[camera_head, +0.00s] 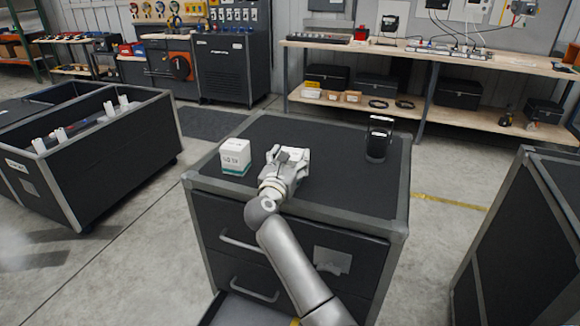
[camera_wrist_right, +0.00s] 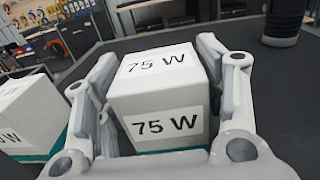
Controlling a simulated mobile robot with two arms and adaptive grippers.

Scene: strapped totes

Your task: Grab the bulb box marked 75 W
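The white bulb box marked 75 W (camera_wrist_right: 160,100) shows in the right wrist view, upright, with a green band at its base. My right gripper (camera_wrist_right: 158,70) has a finger on each side of it; the fingers look open around it, and firm contact is not clear. In the head view my right gripper (camera_head: 290,155) is low over the dark cabinet top and mostly hides this box. A second white box (camera_head: 236,157) stands just left of the gripper; in the wrist view (camera_wrist_right: 30,115) its label is cut off, only a W readable. My left gripper is not in view.
Both boxes are on the cabinet top (camera_head: 330,190). A black lantern-like object (camera_head: 378,140) stands at its right side. The top between it and the gripper is clear. A large strapped tote (camera_head: 100,165) is at left; a workbench (camera_head: 480,62) runs behind.

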